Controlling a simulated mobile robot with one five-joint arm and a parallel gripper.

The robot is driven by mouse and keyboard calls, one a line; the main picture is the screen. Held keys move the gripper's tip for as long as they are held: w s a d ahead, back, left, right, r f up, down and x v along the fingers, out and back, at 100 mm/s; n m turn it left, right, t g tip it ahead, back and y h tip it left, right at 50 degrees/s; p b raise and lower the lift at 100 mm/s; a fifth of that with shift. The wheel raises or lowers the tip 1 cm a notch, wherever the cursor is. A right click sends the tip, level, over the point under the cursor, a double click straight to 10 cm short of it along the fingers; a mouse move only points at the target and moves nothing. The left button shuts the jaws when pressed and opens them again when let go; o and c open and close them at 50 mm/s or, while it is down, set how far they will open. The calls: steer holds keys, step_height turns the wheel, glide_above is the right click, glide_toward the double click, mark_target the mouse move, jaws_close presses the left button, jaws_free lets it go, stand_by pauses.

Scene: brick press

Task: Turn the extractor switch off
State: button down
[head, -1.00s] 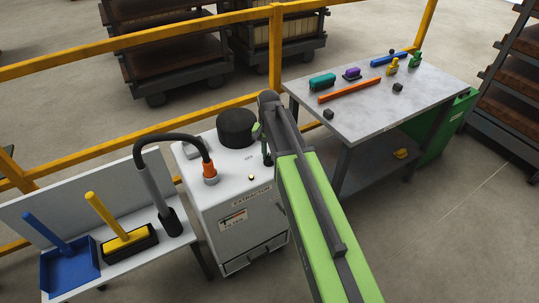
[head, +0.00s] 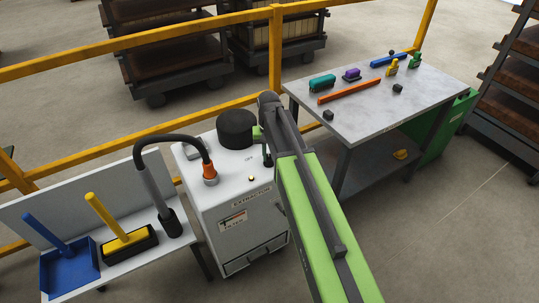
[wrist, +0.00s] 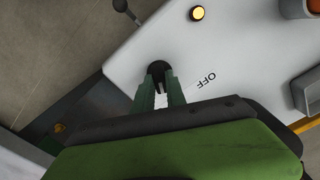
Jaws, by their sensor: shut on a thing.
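The extractor (head: 215,205) is a white cabinet with a round black cap on top and its name on the front edge. In the wrist view, my gripper (wrist: 158,78) has its two green fingers closed around a black switch handle (wrist: 158,67) on the white top (wrist: 240,50). The printed word OFF lies just right of the fingers. A small round lamp (wrist: 197,13) on the top glows pale yellow. In the head view, my gripper (head: 262,142) is at the right edge of the cabinet top, partly hidden by my arm.
A black-knobbed lever (wrist: 120,5) sticks out beside the cabinet in the wrist view. A hose (head: 170,140) joins the cabinet top at an orange collar. A bench (head: 150,212) with a dustpan and brush stands left, a grey worktable (head: 375,115) right. A yellow rail (head: 140,38) runs behind.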

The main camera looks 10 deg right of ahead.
mark_target(269, 157)
steer(key=n, duration=1.4)
steer(key=shift+n, duration=0.3)
stand_by(0.4)
steer(key=c, duration=1.4)
jaws_free()
steer(key=shift+o, duration=0.2)
step_height(269, 157, up, 17)
steer(key=p, duration=1.7)
steer(key=shift+r, duration=0.2)
